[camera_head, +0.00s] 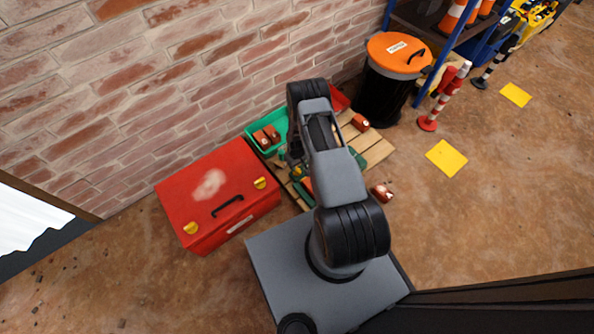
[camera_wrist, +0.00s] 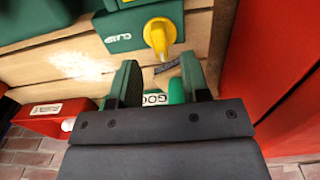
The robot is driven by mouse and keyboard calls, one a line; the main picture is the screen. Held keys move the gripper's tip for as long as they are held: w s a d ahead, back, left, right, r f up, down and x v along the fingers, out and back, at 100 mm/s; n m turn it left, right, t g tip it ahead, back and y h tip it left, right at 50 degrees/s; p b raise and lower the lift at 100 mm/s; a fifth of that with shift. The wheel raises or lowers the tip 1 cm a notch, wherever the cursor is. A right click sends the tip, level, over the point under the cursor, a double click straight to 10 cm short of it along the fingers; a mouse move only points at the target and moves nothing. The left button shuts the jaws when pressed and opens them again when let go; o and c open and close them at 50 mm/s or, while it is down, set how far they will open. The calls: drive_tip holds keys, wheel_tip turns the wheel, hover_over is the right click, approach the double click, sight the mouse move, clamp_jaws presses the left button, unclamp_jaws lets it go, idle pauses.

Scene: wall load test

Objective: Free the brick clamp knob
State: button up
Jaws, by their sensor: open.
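In the wrist view, a yellow clamp knob (camera_wrist: 160,35) sits on the front of a green block marked "CLAMP" (camera_wrist: 125,33), fixed above light wooden boards. My gripper (camera_wrist: 157,76) has two green fingers, open and apart. The knob is just beyond the fingertips, between their lines and a little toward the right one; the fingers do not appear to touch it. A dark short bar (camera_wrist: 167,66) lies below the knob on the boards. In the head view my arm hides most of the clamp area and my gripper.
In the head view, a red toolbox (camera_head: 215,195) stands left of the wooden pallet (camera_head: 375,152). A green tray (camera_head: 255,140) with red pieces lies behind. An orange-lidded black bin (camera_head: 385,90) stands at the back right.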

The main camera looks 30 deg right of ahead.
sight(297, 169)
drive_tip(key=shift+f+b, duration=0.6)
drive_tip(key=shift+f, duration=1.5)
clamp_jaws()
